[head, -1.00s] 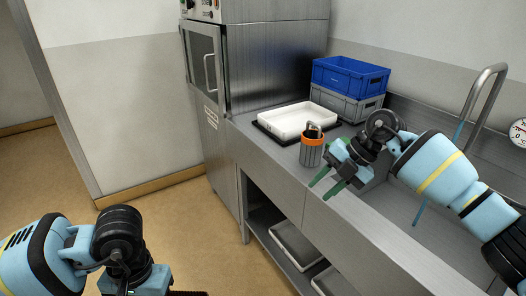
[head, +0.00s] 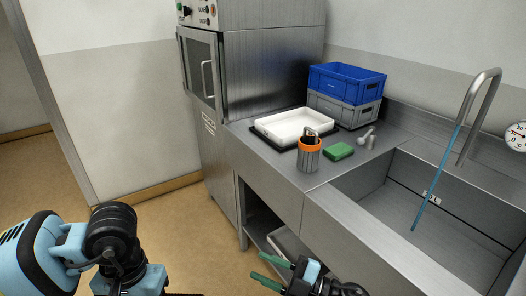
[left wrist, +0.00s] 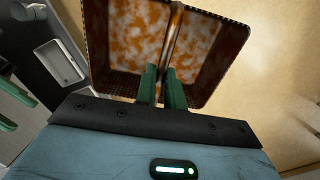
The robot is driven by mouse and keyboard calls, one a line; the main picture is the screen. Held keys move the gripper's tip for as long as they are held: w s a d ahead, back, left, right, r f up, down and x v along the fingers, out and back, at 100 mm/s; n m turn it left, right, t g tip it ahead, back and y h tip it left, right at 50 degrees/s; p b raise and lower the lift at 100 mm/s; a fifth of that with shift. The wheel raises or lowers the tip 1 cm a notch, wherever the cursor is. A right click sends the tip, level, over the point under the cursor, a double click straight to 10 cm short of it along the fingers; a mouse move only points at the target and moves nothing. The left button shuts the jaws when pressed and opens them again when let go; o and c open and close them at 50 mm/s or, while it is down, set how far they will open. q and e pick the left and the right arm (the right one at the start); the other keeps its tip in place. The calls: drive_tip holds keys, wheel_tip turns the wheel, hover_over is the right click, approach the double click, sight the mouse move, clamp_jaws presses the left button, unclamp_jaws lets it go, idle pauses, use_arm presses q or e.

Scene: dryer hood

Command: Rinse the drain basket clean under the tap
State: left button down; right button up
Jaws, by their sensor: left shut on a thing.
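The drain basket (left wrist: 205,45) shows in the left wrist view as a dark perforated box with orange and white grime inside. My left gripper (left wrist: 167,82) is shut on the upright metal bar in its middle. In the head view the left fingers are below the frame. My right gripper (head: 268,270) is open and empty, in front of the counter at the bottom. The tap (head: 484,88) arches over the sink (head: 400,190) at the right. A thin blue stream (head: 435,180) runs from its spout into the sink, with nothing under it.
On the counter are a white tray (head: 297,124) on a dark mat, an orange-rimmed metal holder (head: 309,158), a green sponge (head: 338,151) and a small grey fitting (head: 367,138). A blue crate (head: 346,82) sits on a grey crate (head: 343,109). A steel cabinet stands left.

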use_arm(q)
drive_tip(key=shift+w+r, duration=0.1)
drive_tip(key=shift+r, duration=0.35)
drive_tip(key=shift+w+r, duration=0.1)
drive_tip(key=shift+r, duration=0.25)
use_arm(e)
drive_tip(key=s+d+f+m+t+h, duration=0.3)
drive_tip(key=s+d+f+m+h, duration=0.3)
drive_tip(key=s+f+m+h, duration=0.15)
drive_tip(key=s+d+f+m+t+h, duration=0.3)
drive_tip(key=s+d+f+m+h, duration=0.3)
drive_tip(key=f+m, duration=0.3)
use_arm(q)
drive_tip(key=shift+r, duration=0.45)
drive_tip(key=shift+w, duration=0.1)
use_arm(e)
drive_tip(key=s+d+f+m+g+h, duration=0.1)
drive_tip(key=s+d+f+m+g, duration=0.1)
drive_tip(key=s, duration=0.7)
drive_tip(key=s+d+f+m+g+h, duration=0.2)
drive_tip(key=s+d+f+g, duration=0.1)
drive_tip(key=s, duration=0.7)
wheel_tip(320, 180, down, 3)
drive_tip(key=shift+s+d+r+g, duration=0.15)
drive_tip(key=shift+d+g, duration=0.25)
drive_tip(key=shift+d, duration=0.2)
